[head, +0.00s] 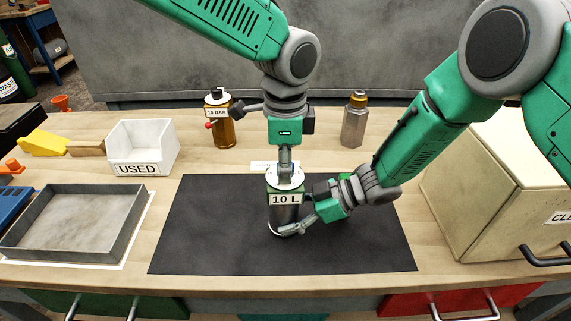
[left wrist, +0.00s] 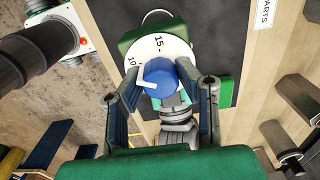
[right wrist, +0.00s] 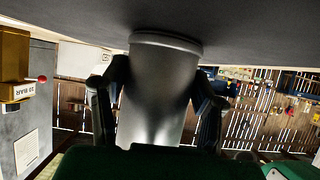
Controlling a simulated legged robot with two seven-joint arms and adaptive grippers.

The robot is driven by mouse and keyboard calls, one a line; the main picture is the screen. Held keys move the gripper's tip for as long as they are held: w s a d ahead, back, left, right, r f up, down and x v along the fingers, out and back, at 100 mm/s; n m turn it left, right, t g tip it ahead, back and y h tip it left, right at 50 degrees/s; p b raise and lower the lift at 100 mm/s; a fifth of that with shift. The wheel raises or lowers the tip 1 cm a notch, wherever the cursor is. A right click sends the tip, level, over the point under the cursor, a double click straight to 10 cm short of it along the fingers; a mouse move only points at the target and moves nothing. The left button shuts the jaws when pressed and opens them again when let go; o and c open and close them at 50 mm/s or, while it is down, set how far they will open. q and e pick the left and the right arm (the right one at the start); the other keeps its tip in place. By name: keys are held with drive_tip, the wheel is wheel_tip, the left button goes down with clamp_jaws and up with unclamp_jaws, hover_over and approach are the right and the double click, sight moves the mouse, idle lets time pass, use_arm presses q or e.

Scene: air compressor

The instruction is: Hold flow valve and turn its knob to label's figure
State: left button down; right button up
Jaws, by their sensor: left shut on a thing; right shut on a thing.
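The flow valve (head: 286,212) stands upright on the dark mat, a silver cylinder with a "10 L" label (head: 285,199) on its front. On its top is a white dial (left wrist: 158,50) with "15" and "10" readable, and a blue knob (left wrist: 160,75) with a white pointer. The pointer aims left, a little below the 10 in the left wrist view. My left gripper (head: 285,170) comes from above, its fingers on both sides of the knob, shut on it. My right gripper (head: 290,228) is shut around the silver body (right wrist: 158,90) low down.
The black mat (head: 205,235) is otherwise clear. An amber "10 BAR" bottle (head: 220,130) and a grey-and-gold fitting (head: 354,125) stand behind. A white "USED" bin (head: 145,148) and a grey tray (head: 70,225) are left. A cream box (head: 490,190) is right.

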drive_tip(key=shift+s+a, duration=0.1)
idle(0.4)
use_arm(q)
drive_tip(key=c, duration=1.2)
unclamp_jaws()
drive_tip(key=shift+o, duration=0.2)
wheel_tip(320, 180, up, 12)
drive_tip(key=shift+f, duration=0.1)
use_arm(e)
drive_tip(key=o, duration=1.1)
use_arm(q)
drive_tip(key=shift+d, duration=0.1)
